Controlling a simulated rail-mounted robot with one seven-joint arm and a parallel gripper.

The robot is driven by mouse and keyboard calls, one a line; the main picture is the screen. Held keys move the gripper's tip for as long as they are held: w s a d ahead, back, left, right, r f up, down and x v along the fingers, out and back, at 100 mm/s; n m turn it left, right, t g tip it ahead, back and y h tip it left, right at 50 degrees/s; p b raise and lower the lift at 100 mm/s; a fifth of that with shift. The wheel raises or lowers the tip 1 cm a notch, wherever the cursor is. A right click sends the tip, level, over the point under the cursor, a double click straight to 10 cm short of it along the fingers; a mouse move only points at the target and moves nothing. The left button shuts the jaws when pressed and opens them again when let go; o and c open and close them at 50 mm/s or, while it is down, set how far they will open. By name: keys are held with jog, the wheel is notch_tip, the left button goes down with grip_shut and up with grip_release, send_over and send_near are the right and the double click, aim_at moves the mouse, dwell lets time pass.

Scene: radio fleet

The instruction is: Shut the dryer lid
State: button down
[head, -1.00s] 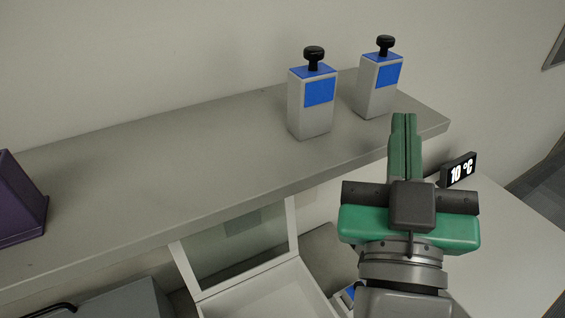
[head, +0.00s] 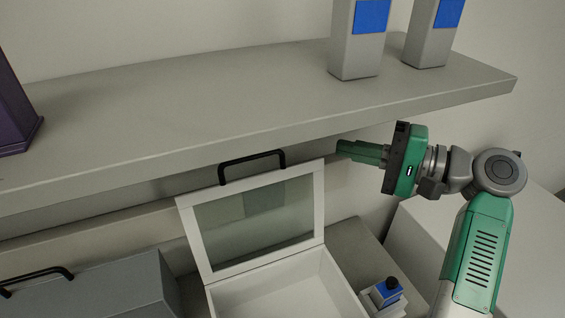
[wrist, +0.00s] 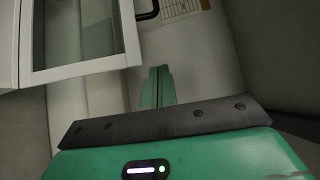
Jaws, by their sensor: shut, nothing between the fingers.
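The dryer is a white box (head: 275,292) whose framed glass lid (head: 262,222) stands open, tilted up at the back. A black handle (head: 252,166) sits on the lid's upper edge, just in front of the shelf edge. My gripper (head: 342,151) is shut and empty, just right of the lid's upper right corner and apart from it, pointing left. In the wrist view my gripper (wrist: 157,72) is shut, with the lid's white frame (wrist: 90,68) to its left and part of the black handle (wrist: 148,12) above. The dryer's front is cut off.
A grey shelf (head: 200,130) runs above and behind the lid. Two grey-and-blue radios (head: 358,45) (head: 432,35) and a purple object (head: 12,110) stand on it. A grey case with a black handle (head: 100,285) lies left of the dryer. A small blue-topped block (head: 385,293) sits to its right.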

jog(key=a+b, duration=0.5)
jog(key=a, duration=0.4)
jog(key=shift+s+a, duration=0.15)
jog(key=shift+s, duration=0.05)
